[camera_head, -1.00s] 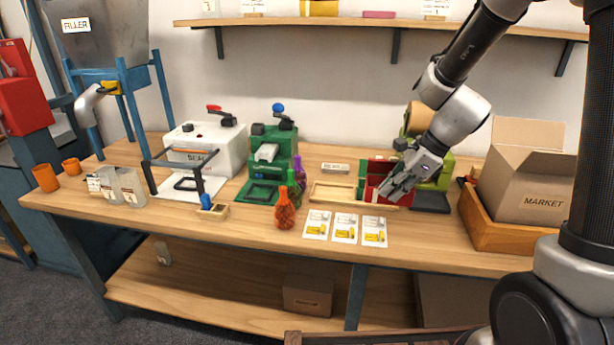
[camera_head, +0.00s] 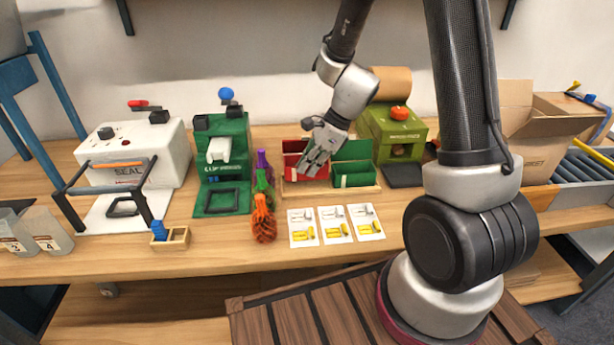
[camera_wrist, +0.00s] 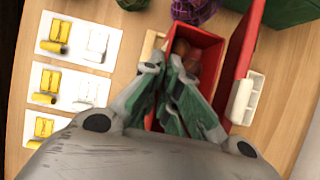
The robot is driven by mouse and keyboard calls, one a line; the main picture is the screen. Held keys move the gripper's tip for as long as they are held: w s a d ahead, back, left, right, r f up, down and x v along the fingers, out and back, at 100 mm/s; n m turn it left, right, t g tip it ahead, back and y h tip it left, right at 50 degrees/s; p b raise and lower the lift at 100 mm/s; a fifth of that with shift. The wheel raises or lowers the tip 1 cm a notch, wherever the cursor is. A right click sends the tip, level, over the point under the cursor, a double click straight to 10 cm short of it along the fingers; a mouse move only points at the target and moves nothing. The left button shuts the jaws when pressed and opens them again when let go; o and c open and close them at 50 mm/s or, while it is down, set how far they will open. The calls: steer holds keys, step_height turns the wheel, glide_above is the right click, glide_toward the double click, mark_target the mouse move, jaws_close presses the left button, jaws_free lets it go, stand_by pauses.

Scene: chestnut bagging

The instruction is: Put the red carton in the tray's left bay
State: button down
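The red carton (camera_head: 293,147) stands open at the tray's left bay, its lid raised at the back. In the wrist view the red carton (camera_wrist: 206,38) shows brown chestnuts inside. Whether its base rests on the bay floor is hidden. My gripper (camera_head: 308,172) is over its front side; in the wrist view my gripper (camera_wrist: 165,62) has one finger outside the front wall and one inside, closed on that wall. The wooden tray (camera_head: 340,193) has a green carton (camera_head: 352,174), also open, in its right bay.
Orange, green and purple net bags (camera_head: 263,220) stand close left of the tray. Picture cards (camera_head: 334,225) lie in front. A green clip machine (camera_head: 222,165) is at left, a green dispenser (camera_head: 393,130) behind right, a dark mat (camera_head: 402,176) at right. A white block (camera_wrist: 245,98) lies behind the carton.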

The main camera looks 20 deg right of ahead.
mark_target(307, 180)
steer(key=shift+f, duration=1.8)
steer(key=shift+f, duration=0.1)
steer(key=c, duration=1.6)
jaws_free()
steer(key=shift+c, duration=0.2)
steer(key=v, duration=1.3)
steer(key=s+d+r+n+t+h, duration=0.1)
steer(key=s+d+r+n+h, duration=0.1)
steer(key=s+d+r+n, duration=0.2)
steer(key=s+d+r+n+t+h, duration=0.1)
steer(key=s+d+r+n+h, duration=0.2)
steer(key=s+r+n, duration=0.8)
steer(key=s+d+n, duration=0.2)
steer(key=s+n, duration=0.2)
steer(key=n, duration=0.1)
steer(key=shift+s+t, duration=0.35)
steer(key=shift+t, duration=0.05)
